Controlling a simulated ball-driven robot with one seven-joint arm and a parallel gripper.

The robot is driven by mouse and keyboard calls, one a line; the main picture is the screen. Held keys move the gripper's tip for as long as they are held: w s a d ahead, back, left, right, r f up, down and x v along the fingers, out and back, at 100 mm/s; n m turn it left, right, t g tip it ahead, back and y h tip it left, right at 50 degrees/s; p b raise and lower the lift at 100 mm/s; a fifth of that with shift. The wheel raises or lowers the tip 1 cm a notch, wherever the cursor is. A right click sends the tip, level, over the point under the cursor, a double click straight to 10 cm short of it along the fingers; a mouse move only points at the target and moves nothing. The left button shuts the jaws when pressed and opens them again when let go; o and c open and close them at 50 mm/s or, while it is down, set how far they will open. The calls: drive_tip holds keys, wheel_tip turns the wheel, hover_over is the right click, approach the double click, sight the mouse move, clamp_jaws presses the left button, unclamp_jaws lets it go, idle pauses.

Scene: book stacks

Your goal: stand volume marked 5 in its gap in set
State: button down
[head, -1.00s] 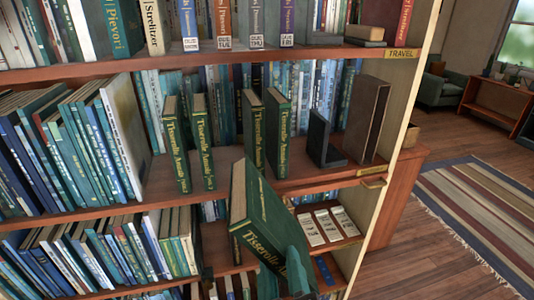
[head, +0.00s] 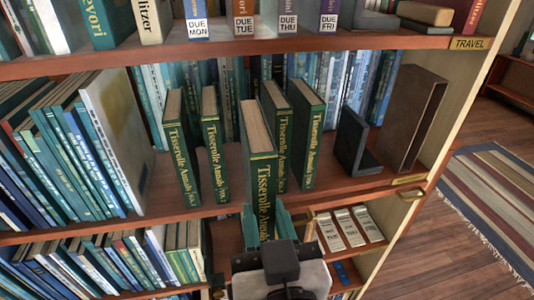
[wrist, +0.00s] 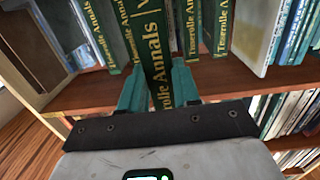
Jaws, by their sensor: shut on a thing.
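My gripper (head: 264,222) is shut on a green volume (head: 262,180) with gold "Tisserolle Annals" lettering, its spine towards me. It is nearly upright, in front of the gap in the matching set; I cannot tell whether its far edge is between the neighbours. Two green volumes stand left of the gap, the nearer one (head: 212,145) beside it. Two stand on the right, the nearer one (head: 280,135) partly hidden by the held volume. In the wrist view the teal fingers (wrist: 160,90) clasp the held spine (wrist: 155,45). Its volume number is hidden.
A dark bookend (head: 352,140) and a brown slipcase-like block (head: 412,115) stand right of the set. A white-covered book (head: 112,130) leans at left. The shelf above (head: 220,48) overhangs. A lower bay with white labelled boxes (head: 350,228) lies below right.

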drive_tip(key=f+p+x, duration=0.2)
drive_tip(key=p+x, duration=0.1)
drive_tip(key=x, duration=1.3)
drive_tip(key=shift+f, duration=0.15)
drive_tip(key=shift+w+f, duration=0.1)
drive_tip(key=shift+f, duration=0.1)
drive_tip(key=c, duration=0.8)
unclamp_jaws()
drive_tip(key=b+v, duration=0.2)
drive_tip(key=v, duration=1)
